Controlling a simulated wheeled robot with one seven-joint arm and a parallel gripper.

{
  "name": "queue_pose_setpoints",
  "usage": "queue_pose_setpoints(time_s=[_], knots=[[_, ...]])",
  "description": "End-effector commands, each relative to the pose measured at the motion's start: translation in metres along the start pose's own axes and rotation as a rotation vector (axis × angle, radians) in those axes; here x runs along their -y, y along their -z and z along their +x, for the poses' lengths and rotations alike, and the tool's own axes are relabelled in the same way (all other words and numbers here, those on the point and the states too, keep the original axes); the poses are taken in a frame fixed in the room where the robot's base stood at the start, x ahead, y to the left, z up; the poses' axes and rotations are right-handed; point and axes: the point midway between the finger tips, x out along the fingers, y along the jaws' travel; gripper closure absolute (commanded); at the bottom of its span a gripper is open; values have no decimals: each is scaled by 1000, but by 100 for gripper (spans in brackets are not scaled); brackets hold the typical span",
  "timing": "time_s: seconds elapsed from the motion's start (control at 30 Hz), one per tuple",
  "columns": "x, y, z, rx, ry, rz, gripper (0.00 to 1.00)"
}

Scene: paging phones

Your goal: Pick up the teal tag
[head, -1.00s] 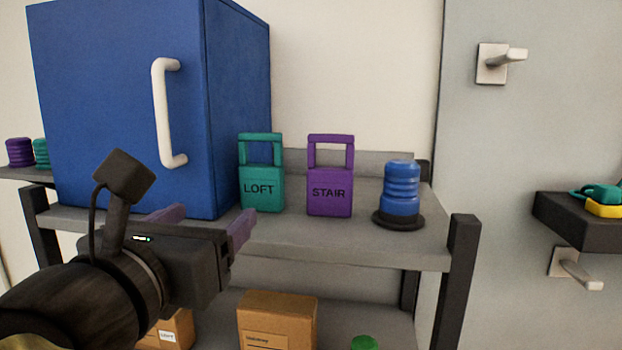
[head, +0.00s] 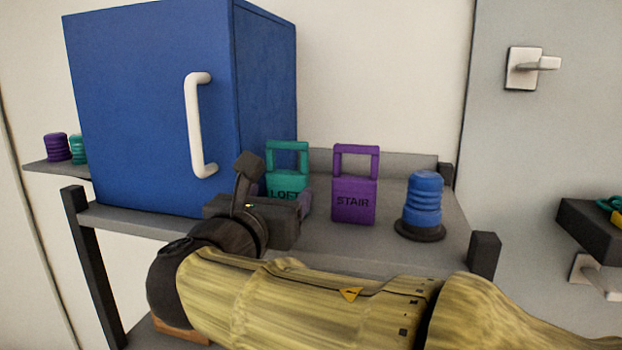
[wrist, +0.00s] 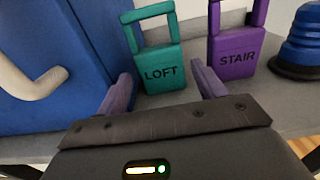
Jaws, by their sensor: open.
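The teal tag (head: 287,158), marked LOFT, stands upright on the grey shelf (head: 400,250), beside the blue cabinet. In the head view my gripper hides part of its lower body. In the wrist view the teal tag (wrist: 160,68) stands ahead, between the lines of my two purple fingers. My gripper (wrist: 163,88) is open and empty, with its fingertips short of the tag's body. In the head view my gripper (head: 283,200) is just in front of the tag, at the shelf's front.
A purple tag (head: 354,200) marked STAIR stands just right of the teal tag. A blue ribbed cylinder (head: 424,200) on a dark base is farther right. The blue cabinet (head: 150,110) with a white handle (head: 197,130) rises close on the left. The wall is behind.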

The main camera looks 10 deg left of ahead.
Motion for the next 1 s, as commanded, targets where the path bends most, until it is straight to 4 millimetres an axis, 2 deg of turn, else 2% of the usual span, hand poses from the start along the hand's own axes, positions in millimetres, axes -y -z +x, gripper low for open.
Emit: queue_pose_setpoints(time_s=[0.33,0.73,1.0], knots=[[0,-1,3,0,0,-1,31],[-1,-2,49,-2,2,-1,31],[-2,0,52,0,0,0,31]])
